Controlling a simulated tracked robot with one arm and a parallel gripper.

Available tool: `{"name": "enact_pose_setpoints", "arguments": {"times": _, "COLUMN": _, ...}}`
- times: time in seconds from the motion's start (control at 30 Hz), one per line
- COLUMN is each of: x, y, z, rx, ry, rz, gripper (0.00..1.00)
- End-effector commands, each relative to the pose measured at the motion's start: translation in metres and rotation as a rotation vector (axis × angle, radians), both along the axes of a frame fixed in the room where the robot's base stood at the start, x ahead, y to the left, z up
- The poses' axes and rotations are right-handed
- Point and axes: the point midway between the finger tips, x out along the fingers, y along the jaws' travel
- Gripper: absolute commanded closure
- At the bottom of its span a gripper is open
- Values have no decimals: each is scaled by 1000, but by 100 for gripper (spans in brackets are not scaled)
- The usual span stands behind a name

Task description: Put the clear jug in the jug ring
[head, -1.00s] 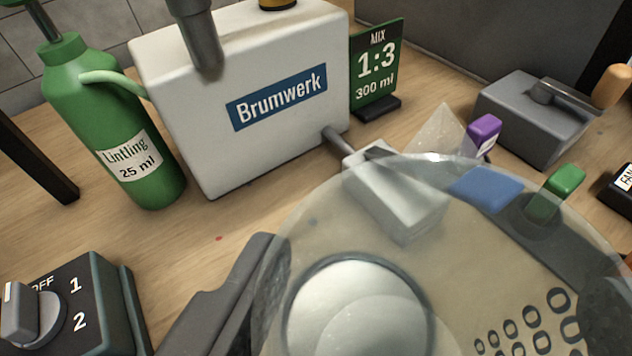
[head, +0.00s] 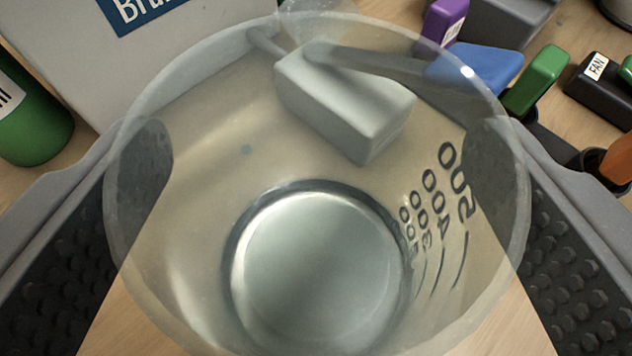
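The clear jug (head: 215,260) fills the middle of the head view, seen from above through its open rim. It bears dark volume marks up to 500 on its right wall. No liquid can be made out inside. My gripper (head: 318,190) has a dark studded pad at the jug's left and right sides. Both pads lie against its walls below the rim, and it is shut on the jug. I cannot make out the jug ring in this view.
A grey block (head: 345,105) on a rod shows through the jug's far wall. The Brumwerk box (head: 60,50) and green bottle (head: 35,125) stand at the left. Purple (head: 443,20), blue (head: 475,68) and green (head: 538,78) pieces and a FAN box (head: 603,88) are at the upper right.

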Motion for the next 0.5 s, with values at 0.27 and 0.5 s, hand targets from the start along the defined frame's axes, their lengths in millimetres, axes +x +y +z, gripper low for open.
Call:
{"name": "enact_pose_setpoints", "arguments": {"times": 0.27, "x": 0, "y": 0, "z": -1, "rx": 0, "ry": 0, "rz": 0, "gripper": 0}}
{"name": "enact_pose_setpoints", "arguments": {"times": 0.5, "x": -6, "y": 0, "z": 3, "rx": -1, "ry": 1, "rz": 1, "gripper": 0}}
